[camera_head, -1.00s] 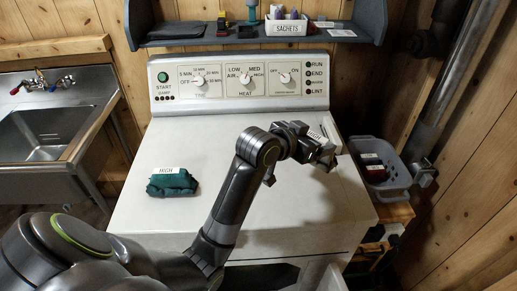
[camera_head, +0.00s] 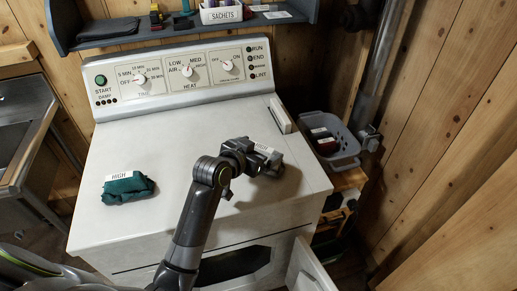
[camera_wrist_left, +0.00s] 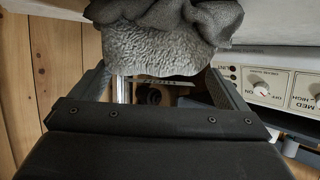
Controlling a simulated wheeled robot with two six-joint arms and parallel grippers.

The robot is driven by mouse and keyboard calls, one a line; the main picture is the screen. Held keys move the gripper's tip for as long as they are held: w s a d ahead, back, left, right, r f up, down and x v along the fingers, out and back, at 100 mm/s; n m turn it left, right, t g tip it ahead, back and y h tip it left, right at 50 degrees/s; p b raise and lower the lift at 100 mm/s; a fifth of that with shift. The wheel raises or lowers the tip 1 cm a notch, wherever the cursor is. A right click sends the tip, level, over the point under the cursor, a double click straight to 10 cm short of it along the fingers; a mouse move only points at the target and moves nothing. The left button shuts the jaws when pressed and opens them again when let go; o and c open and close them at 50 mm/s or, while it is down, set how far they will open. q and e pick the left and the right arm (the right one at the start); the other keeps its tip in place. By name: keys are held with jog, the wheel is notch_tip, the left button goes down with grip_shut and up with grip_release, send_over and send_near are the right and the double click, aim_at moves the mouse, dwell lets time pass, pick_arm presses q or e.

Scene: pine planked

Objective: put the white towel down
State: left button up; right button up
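The towel that the task calls white looks grey here. The towel is at or just above the dryer top; exact contact is unclear. My right gripper is not in view.
A green cloth (camera_head: 128,187) tagged "HIGH" lies on the dryer's left. A white raised strip (camera_head: 280,115) is behind the towel. A grey basket (camera_head: 343,149) stands to the right. The dryer's middle is clear. A white door (camera_head: 308,270) hangs open at the front.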

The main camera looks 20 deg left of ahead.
pick_arm(q)
jog(key=shift+o, duration=0.2)
jog(key=b+v, duration=0.1)
jog(key=v, duration=1.1)
jog(key=shift+a, duration=0.1)
dwell(0.3)
